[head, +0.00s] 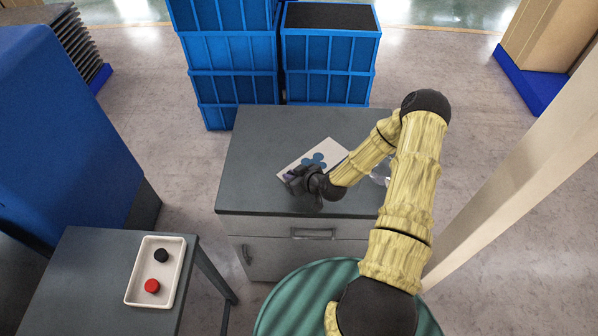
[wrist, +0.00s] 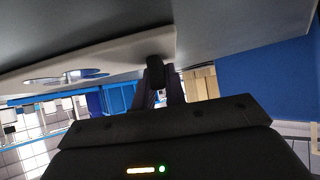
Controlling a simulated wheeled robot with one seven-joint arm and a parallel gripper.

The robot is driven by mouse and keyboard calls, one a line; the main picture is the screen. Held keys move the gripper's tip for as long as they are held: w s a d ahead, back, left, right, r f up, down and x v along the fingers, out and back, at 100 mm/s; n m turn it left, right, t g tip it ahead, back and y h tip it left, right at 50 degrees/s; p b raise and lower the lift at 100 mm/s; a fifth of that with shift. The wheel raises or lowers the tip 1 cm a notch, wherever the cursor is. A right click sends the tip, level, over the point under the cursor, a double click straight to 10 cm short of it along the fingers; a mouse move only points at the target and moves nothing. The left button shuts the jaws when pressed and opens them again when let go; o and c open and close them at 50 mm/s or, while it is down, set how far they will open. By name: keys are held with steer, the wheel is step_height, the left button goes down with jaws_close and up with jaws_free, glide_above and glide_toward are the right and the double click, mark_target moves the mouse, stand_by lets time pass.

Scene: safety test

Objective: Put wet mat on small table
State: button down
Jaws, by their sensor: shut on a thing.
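The wet mat (head: 328,150) is a pale flat sheet with blue blotches, lying on the grey cabinet top (head: 255,150). My forearm covers part of its right side. My gripper (head: 291,178) is at its near left edge, shut on it. In the wrist view, the mat (wrist: 110,55) runs up to the dark fingertips (wrist: 158,72), which pinch its edge. It looks flat along the surface; I cannot tell whether it is lifted. A small grey table (head: 95,265) with thin legs stands at the lower left.
A white tray (head: 137,290) with a black and a red round piece sits on the small table's right part. A clear object (head: 381,172) stands on the cabinet, partly behind my arm. Blue crates (head: 230,60) stand behind the cabinet. A floor gap separates table and cabinet.

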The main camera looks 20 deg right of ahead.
step_height(320, 180, up, 10)
steer(key=shift+f+b, duration=0.1)
steer(key=shift+b, duration=0.8)
